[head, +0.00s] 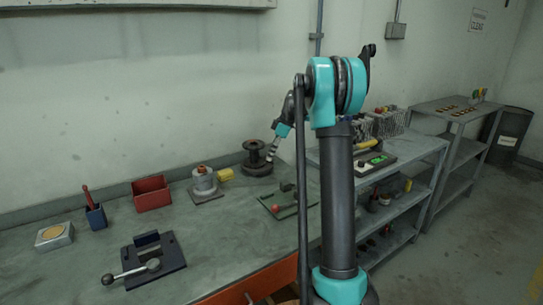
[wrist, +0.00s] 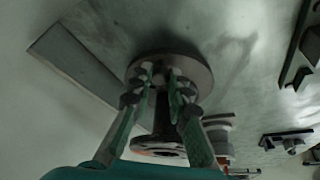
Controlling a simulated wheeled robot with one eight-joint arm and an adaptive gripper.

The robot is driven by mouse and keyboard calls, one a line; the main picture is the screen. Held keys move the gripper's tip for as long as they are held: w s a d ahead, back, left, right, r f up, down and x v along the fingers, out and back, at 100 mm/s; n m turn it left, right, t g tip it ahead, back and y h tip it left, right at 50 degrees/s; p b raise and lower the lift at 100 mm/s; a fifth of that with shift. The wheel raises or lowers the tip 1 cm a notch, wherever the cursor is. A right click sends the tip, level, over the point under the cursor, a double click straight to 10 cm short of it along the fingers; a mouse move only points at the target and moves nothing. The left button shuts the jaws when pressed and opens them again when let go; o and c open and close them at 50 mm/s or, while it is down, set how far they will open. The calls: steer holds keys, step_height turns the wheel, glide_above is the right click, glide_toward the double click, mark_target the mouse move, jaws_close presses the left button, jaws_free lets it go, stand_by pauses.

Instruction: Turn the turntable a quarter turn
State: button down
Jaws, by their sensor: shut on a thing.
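The turntable seems to be the dark spool-shaped piece (head: 256,161) at the back of the bench, with a wide round base and a smaller disc on a post. In the wrist view its wide disc (wrist: 190,66) lies behind the fingertips, and the smaller disc (wrist: 158,152) shows lower, between the fingers. My gripper (head: 271,155) reaches it from the upper right. In the wrist view my gripper (wrist: 162,76) has a finger on each side of the dark post and is shut on the turntable. The exact contact is hard to see.
Left of it stand a pot on a plate (head: 203,183), a yellow piece (head: 224,174), a red box (head: 151,193) and a blue holder (head: 95,216). A dark lever plate (head: 153,262) lies in front. A red-knobbed plate (head: 285,205) lies close by. The wall is behind.

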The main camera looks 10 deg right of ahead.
steer(key=shift+w+a+n+g, duration=0.1)
steer(key=shift+w+n+g, duration=0.35)
steer(key=shift+n, duration=0.45)
steer(key=shift+w+a+n+g, duration=0.1)
steer(key=shift+w+n+g, duration=0.15)
steer(key=shift+w+n, duration=0.5)
steer(key=shift+s+n, duration=0.1)
steer(key=shift+n, duration=0.35)
steer(key=c, duration=1.4)
jaws_free()
steer(key=shift+c, duration=0.2)
steer(key=shift+a, duration=0.1)
steer(key=shift+r, duration=0.1)
steer(key=v, duration=1.2)
